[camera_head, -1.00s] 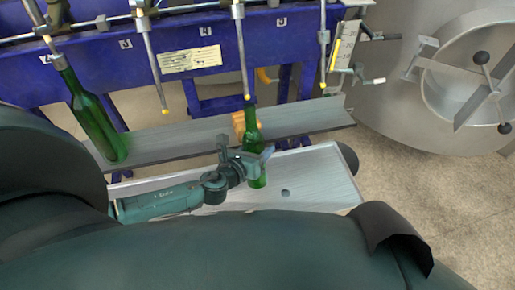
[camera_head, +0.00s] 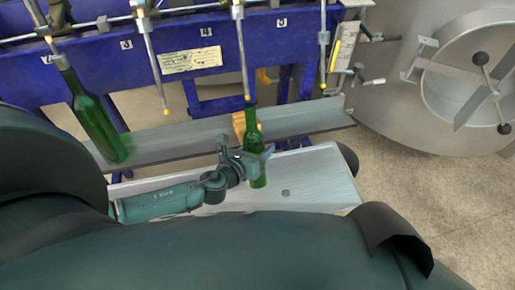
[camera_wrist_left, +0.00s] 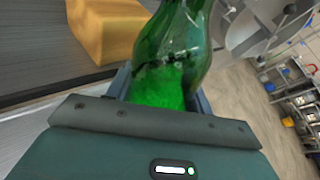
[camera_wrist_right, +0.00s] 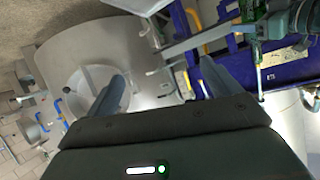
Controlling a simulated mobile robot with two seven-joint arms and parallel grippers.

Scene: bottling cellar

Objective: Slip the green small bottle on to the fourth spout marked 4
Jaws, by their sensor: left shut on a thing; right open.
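The green small bottle (camera_head: 254,150) is upright in my left gripper (camera_head: 252,162), whose fingers are shut around its body. The left wrist view shows the bottle (camera_wrist_left: 172,60) close up between the fingers. The fourth spout (camera_head: 242,60) hangs right of the label 4 (camera_head: 206,32). Its yellow tip shows just above the bottle's mouth, with a small gap in the picture; the depth between them is hard to tell. My right gripper (camera_wrist_right: 158,88) is open and empty in the right wrist view, and is out of the head view.
Another green bottle (camera_head: 97,125) leans on a left spout. Bare spouts hang either side of the fourth. An orange block (camera_head: 239,122) is behind the held bottle, by the grey rail (camera_head: 185,138). A pale tray (camera_head: 315,180) lies below. A steel tank (camera_head: 430,90) stands right.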

